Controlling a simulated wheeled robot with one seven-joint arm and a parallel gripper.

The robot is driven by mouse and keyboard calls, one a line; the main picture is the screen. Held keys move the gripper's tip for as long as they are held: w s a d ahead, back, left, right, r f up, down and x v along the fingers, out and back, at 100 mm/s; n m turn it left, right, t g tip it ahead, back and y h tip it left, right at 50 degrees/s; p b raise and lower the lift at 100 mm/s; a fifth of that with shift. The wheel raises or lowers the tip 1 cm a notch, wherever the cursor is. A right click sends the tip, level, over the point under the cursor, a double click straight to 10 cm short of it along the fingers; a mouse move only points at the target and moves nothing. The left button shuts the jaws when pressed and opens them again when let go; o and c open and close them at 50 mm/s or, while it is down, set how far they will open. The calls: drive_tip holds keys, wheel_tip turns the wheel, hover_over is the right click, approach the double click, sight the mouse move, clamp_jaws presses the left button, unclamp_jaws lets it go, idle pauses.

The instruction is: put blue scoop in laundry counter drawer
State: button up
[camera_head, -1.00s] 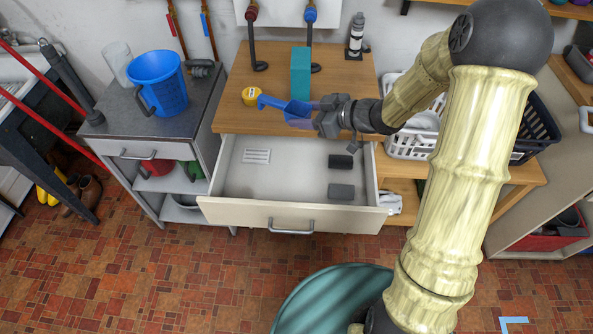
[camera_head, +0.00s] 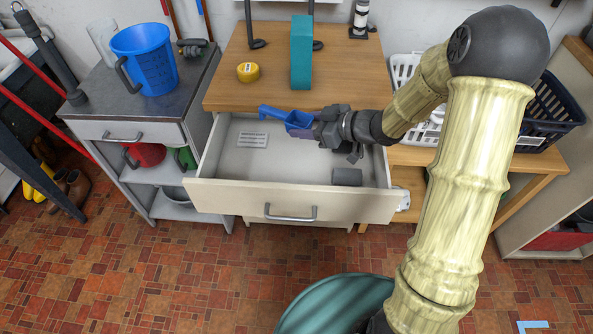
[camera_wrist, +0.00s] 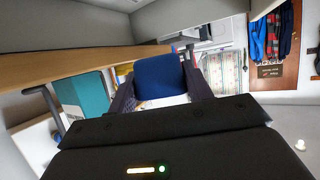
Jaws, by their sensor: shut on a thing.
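The blue scoop (camera_head: 297,118) is held in my gripper (camera_head: 318,130) over the open drawer. In the wrist view the blue scoop (camera_wrist: 160,77) shows between the two fingers of my gripper (camera_wrist: 158,98). The laundry counter drawer (camera_head: 292,205) is pulled out under the wooden counter top. Its floor shows a white slotted item (camera_head: 253,140) at the left and a dark grey block (camera_head: 347,177) at the right. The scoop looks to be above the drawer's back part, near the counter's front edge; its exact height is hard to tell. My gripper and wrist hide part of the drawer's right side.
On the counter top (camera_head: 350,80) stand a teal box (camera_head: 301,55) and a yellow tape roll (camera_head: 248,72). A blue bucket (camera_head: 148,62) stands on the grey cabinet at left. White (camera_head: 405,75) and dark (camera_head: 552,115) baskets are at right. The drawer's middle floor is clear.

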wheel_tip(320, 180, down, 4)
drive_tip(key=shift+a+r+b, duration=0.1)
drive_tip(key=shift+b, duration=0.85)
drive_tip(key=shift+r, duration=0.1)
drive_tip(key=b, duration=0.2)
hover_over(304, 172)
wheel_tip(304, 172, down, 6)
drive_tip(key=shift+s+f, duration=0.1)
drive_tip(key=shift+f, duration=0.05)
drive_tip(key=shift+f+b, duration=0.35)
drive_tip(key=shift+f, duration=1.5)
drive_tip(key=shift+f, duration=0.6)
